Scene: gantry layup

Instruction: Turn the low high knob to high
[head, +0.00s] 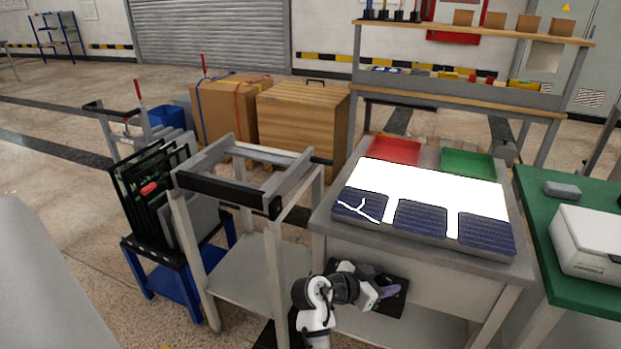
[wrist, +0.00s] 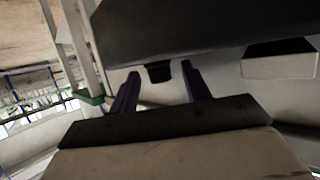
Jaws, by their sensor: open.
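In the wrist view, a small black knob-like piece (wrist: 158,74) sticks out below the edge of a dark panel (wrist: 200,35). No low or high marking can be read on it, and its setting cannot be told. My gripper (wrist: 160,70) has its two purple fingers apart, one on each side of the black piece in the picture. I cannot tell whether they touch it. In the head view, my gripper (head: 390,291) is low at the front of the grey table, in front of a dark panel (head: 397,306). The knob is hidden there.
The table's lit white surface (head: 430,180) bears dark cells, the left one (head: 360,205) with a white crack line. Red (head: 395,150) and green (head: 468,163) trays lie behind. A metal frame stand (head: 285,220) is close left, a green bench (head: 545,215) right.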

